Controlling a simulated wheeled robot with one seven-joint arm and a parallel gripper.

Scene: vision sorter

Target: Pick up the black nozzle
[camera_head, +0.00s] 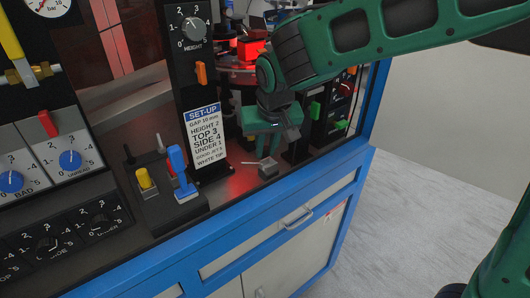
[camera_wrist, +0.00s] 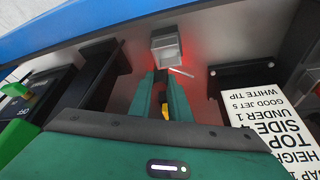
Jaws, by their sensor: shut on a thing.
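My gripper (camera_head: 263,153) hangs over the machine's deck, with its green fingers pointing down. In the wrist view my gripper (camera_wrist: 162,80) is shut on a small dark piece, the black nozzle (camera_wrist: 161,76), which is mostly hidden between the fingers. A bit of yellow shows between the fingers further back. The nozzle cannot be made out in the head view. The fingertips are close to a small grey block (camera_head: 267,168) with a thin white rod beside it; the block also shows in the wrist view (camera_wrist: 166,45). Whether the nozzle touches the block I cannot tell.
A SET-UP card (camera_head: 206,137) on a black post stands left of my gripper. A blue lever (camera_head: 180,170) and a yellow knob (camera_head: 144,179) stand further left. Black posts with green parts (camera_head: 314,109) are close on the right. The blue cabinet edge (camera_head: 290,192) runs in front.

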